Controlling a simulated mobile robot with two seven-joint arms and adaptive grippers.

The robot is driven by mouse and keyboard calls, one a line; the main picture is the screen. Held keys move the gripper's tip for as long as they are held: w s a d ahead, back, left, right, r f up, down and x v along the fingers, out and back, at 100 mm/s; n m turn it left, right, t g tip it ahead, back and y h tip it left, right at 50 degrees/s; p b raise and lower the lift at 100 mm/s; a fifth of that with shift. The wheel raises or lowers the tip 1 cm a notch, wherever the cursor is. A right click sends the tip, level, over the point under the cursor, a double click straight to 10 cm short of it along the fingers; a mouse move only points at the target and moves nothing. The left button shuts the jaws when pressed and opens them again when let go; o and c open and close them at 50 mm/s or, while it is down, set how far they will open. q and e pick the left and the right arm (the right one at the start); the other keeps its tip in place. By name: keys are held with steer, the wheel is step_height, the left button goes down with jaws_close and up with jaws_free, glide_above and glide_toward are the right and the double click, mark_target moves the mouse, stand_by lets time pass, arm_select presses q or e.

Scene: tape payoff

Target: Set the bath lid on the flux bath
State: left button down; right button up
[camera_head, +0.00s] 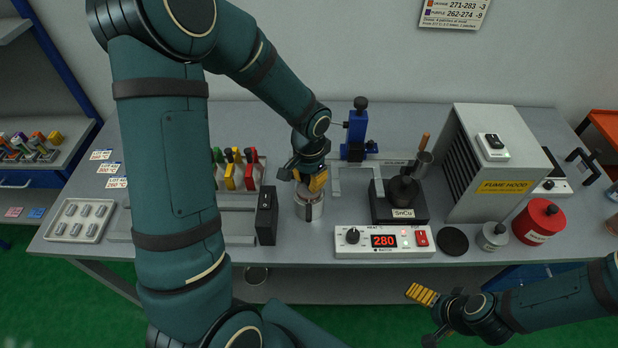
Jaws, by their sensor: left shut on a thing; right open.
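My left gripper (312,180) reaches down from the upper left and is shut, with its orange fingers low over a silvery round vessel (309,211), which appears to be the flux bath. The thing in its jaws appears to be the bath lid, but fingers and wrist hide most of it. I cannot tell whether the lid touches the rim. My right gripper (428,316) is open and empty in front of the bench at the lower right.
A black box (266,217) stands close left of the vessel. The heater unit (384,241) reading 280 and the SnCu solder pot (402,208) are to its right.

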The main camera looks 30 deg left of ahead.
arm_select(q)
steer(key=shift+f, duration=0.1)
steer(key=shift+c, duration=0.7)
jaws_free()
steer(key=shift+r+p, duration=2.45)
steer(key=shift+r, duration=1.1)
steer(key=shift+f, duration=0.1)
